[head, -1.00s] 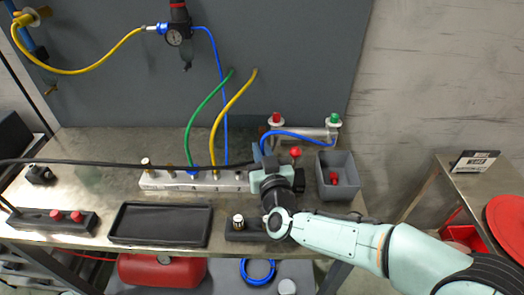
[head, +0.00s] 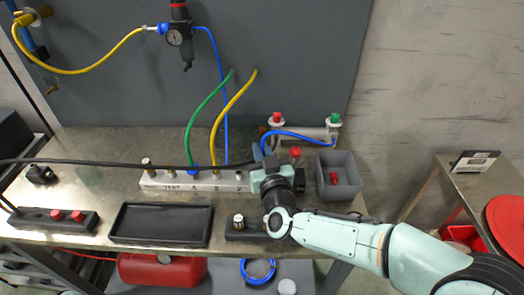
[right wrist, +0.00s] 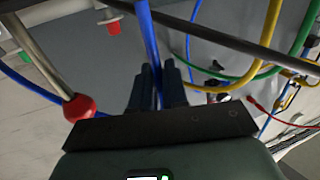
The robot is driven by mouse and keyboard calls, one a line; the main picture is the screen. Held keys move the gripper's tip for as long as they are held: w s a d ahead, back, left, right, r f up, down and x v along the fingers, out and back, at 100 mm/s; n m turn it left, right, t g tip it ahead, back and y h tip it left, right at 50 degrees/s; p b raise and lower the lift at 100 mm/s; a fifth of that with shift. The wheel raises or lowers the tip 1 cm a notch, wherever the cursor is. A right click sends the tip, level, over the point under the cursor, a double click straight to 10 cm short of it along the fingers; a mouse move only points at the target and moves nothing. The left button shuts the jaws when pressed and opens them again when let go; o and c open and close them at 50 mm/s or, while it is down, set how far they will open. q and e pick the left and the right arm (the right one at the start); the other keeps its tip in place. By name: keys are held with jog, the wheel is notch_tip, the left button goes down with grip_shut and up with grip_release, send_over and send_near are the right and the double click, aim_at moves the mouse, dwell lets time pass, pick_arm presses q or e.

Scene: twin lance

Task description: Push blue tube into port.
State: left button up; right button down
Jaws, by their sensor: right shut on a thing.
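The blue tube (head: 300,134) arcs from a green-topped fitting (head: 334,119) at the back right over to my right gripper (head: 259,160). That gripper is shut on the tube near the right end of the pale port block (head: 165,181). In the right wrist view, the two dark fingers (right wrist: 157,88) clasp the blue tube (right wrist: 148,35) between them. The tube's free end and the port under the gripper are hidden, so I cannot tell whether they touch. A green tube (head: 191,125) and a yellow tube (head: 222,112) run down to the block. My left gripper is out of view.
A red-knobbed lever (head: 295,152) and a grey bin (head: 350,188) stand right of the gripper. A black tray (head: 122,235) and a dark holder (head: 230,234) lie in front of the block.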

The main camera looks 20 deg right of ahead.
jog(key=shift+f+b, duration=0.3)
jog(key=shift+f, duration=0.05)
jog(key=shift+f, duration=0.15)
jog(key=shift+r+p, duration=0.35)
jog(key=shift+r, duration=0.15)
jog(key=shift+w+d, duration=0.1)
dwell(0.5)
jog(key=shift+f+b, duration=0.4)
jog(key=shift+f, duration=0.15)
dwell(0.9)
jog(key=c, duration=1.1)
grip_release()
jog(key=shift+f, duration=0.1)
